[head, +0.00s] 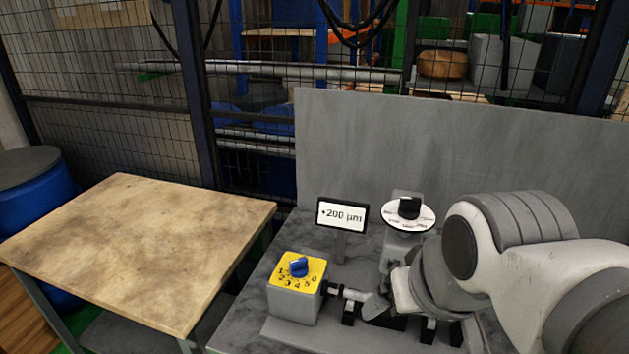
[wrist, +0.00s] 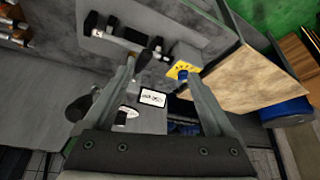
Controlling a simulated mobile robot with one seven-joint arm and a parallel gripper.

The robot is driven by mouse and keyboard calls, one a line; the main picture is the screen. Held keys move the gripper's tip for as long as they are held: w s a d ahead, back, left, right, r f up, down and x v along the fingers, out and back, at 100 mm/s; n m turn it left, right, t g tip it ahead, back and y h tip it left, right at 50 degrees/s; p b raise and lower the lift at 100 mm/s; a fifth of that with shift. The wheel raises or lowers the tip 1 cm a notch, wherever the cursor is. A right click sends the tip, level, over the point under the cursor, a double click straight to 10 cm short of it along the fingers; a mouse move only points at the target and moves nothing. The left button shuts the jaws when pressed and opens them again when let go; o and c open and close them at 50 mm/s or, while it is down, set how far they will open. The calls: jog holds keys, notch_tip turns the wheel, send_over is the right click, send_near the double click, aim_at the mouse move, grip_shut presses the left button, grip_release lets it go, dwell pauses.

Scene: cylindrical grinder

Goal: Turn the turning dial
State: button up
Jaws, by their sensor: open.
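In the head view a yellow dial plate (head: 297,272) with black numbers and a blue knob (head: 298,267) sits on a grey block. A second dial, a white disc (head: 396,212) with a black knob (head: 409,207), stands behind and to the right. Both also show in the wrist view: the yellow plate (wrist: 178,69) by the right fingertip, and the white disc (wrist: 128,112) between the fingers. My gripper (wrist: 161,68) is open and empty, with its fingers spread apart. I cannot tell its exact distance from the blue knob. The fingertips are hidden in the head view.
A display (head: 342,215) reading about 200 µm stands between the dials. Grey shafts and clamps (head: 350,295) lie beside the yellow dial. A tall grey panel (head: 400,140) rises behind. A bare wooden table (head: 140,240) is at left, with a blue barrel (head: 35,205) beyond.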

dwell(0.5)
jog(key=w+a+r+n+g, duration=0.15)
jog(key=w+r, duration=0.25)
jog(key=w, duration=0.5)
jog(key=n+g+b, duration=0.2)
jog(key=n+g, duration=0.1)
jog(key=g, duration=0.1)
send_over(298, 260)
notch_tip(298, 260, down, 12)
notch_tip(298, 260, down, 17)
jog(key=shift+r, duration=0.1)
jog(key=shift+c, duration=0.2)
jog(key=c, duration=1.3)
